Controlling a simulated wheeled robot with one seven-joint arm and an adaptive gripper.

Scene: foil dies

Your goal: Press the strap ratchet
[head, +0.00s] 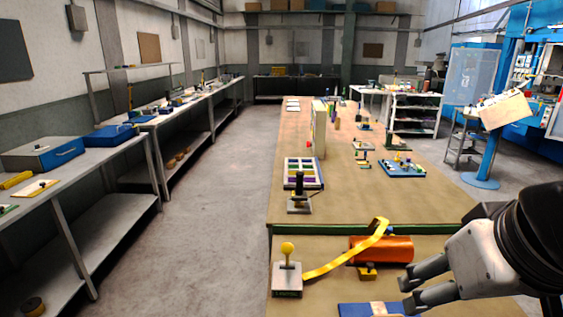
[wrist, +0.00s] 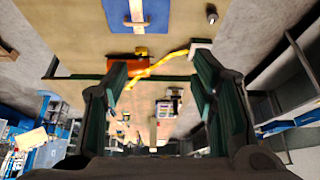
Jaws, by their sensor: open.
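An orange cylinder (head: 395,250) lies on the front bench, with a yellow strap (head: 335,262) looped over it and running left to a grey block with a yellow ball-topped lever (head: 287,278). A small yellow block (head: 367,273) sits at the cylinder's front. Which part is the ratchet I cannot tell for sure. My gripper (head: 407,293) is open and empty, at the right, appearing in front of the cylinder. In the wrist view the strap (wrist: 160,65) and part of the cylinder (wrist: 122,70) show between and beyond my open fingers (wrist: 158,75).
A blue board with a tan strip (head: 350,310) lies at the front edge by my gripper; it also shows in the wrist view (wrist: 120,13). Behind are a black-handled joystick (head: 299,190), a tray of coloured cells (head: 303,172) and a blue parts board (head: 403,169). The left floor is clear.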

